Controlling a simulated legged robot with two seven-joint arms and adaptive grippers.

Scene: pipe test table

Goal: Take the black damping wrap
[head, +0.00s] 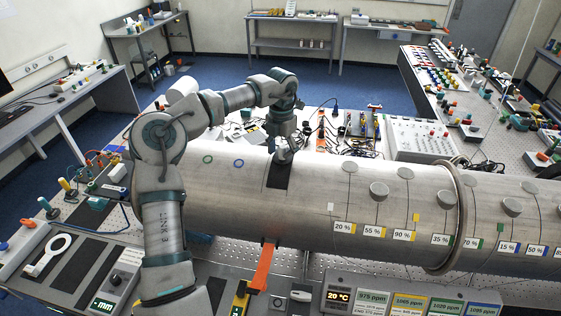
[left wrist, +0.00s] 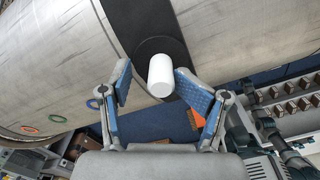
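The black damping wrap (head: 280,173) shows in the head view as a dark band on the big grey metal pipe (head: 330,190). In the left wrist view the black band (left wrist: 145,18) crosses the pipe, and a white cylinder (left wrist: 161,80) stands out from a dark round patch at its near end. My left gripper (head: 285,153) is at the pipe's far upper side, by the band. In the left wrist view its blue-padded fingers (left wrist: 153,70) are spread on either side of the cylinder, with a gap at the left; contact at the right is unclear. My right gripper is not in view.
An orange strip (head: 262,268) hangs below the pipe at the front. Display panels and value labels (head: 410,300) line the table's front right. Instruments and cables (head: 345,130) crowd the table behind the pipe. Dark mats (head: 76,265) lie at the front left.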

